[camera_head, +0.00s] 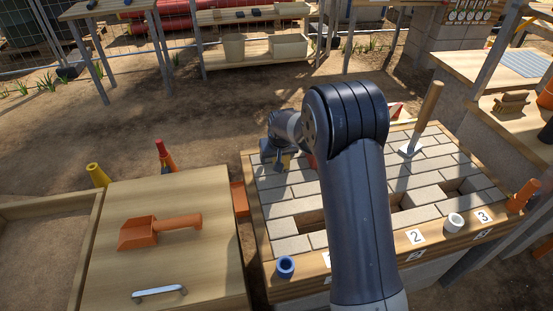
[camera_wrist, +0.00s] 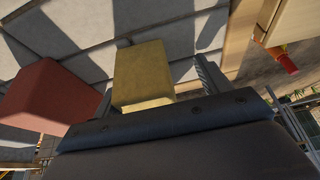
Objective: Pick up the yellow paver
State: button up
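The yellow paver (camera_wrist: 143,72) lies between the two fingers of my gripper (camera_wrist: 155,88) in the wrist view. The fingers stand apart, with a clear gap between the paver and the right finger; the left finger is close to its side. In the head view a small piece of the yellow paver (camera_head: 285,161) shows by my gripper (camera_head: 279,163), over the far left part of the paved bed (camera_head: 290,203). A red paver (camera_wrist: 45,95) sits to the left, outside the fingers. My arm hides part of the bed.
The bed has open slots near its front, with number tags, a blue cup (camera_head: 285,266) and a white cup (camera_head: 454,223) on the rim. A tamper (camera_head: 427,112) stands upright at the right. A wooden table (camera_head: 200,270) with an orange scoop (camera_head: 150,231) is left.

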jog(key=shift+c, duration=0.3)
jog(key=shift+w+a+r, duration=0.1)
jog(key=shift+r, duration=0.05)
jog(key=c, duration=1.4)
